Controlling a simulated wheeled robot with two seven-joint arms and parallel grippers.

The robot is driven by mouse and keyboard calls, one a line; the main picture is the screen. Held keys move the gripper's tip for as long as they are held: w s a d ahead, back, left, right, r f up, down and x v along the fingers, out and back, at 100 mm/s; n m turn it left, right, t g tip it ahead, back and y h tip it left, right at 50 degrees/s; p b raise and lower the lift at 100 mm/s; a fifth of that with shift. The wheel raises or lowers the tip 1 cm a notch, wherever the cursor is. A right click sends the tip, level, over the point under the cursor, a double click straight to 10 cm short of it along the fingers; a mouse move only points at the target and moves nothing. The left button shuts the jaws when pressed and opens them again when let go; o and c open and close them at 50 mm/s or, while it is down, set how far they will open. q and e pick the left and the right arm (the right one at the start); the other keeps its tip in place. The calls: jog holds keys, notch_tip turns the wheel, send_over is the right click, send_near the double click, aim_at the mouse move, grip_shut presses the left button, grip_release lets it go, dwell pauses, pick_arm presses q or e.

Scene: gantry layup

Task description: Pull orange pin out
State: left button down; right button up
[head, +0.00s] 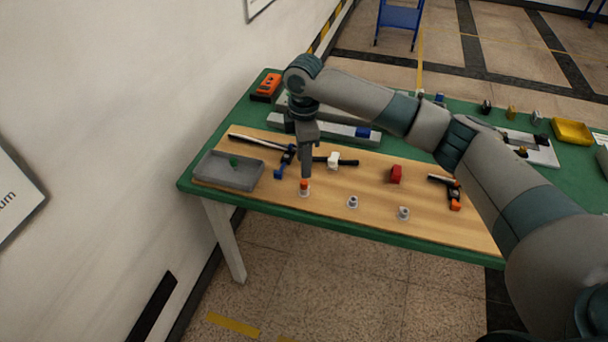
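The orange pin (304,184) stands upright in a small white holder (304,193) near the front edge of the wooden board. My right gripper (306,174) points straight down directly above the pin, its fingertips at or just over the pin's top. The fingers overlap in this view, so I cannot tell whether they are open or closed, or whether they touch the pin. My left gripper is not in view.
A grey tray (215,171) lies left, with a blue-handled tool (280,172) nearby.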

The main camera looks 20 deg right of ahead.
aim_at(304, 182)
jog(key=shift+f+p, duration=0.6)
jog(key=shift+f, duration=2.9)
jog(key=shift+c, duration=0.3)
grip_shut()
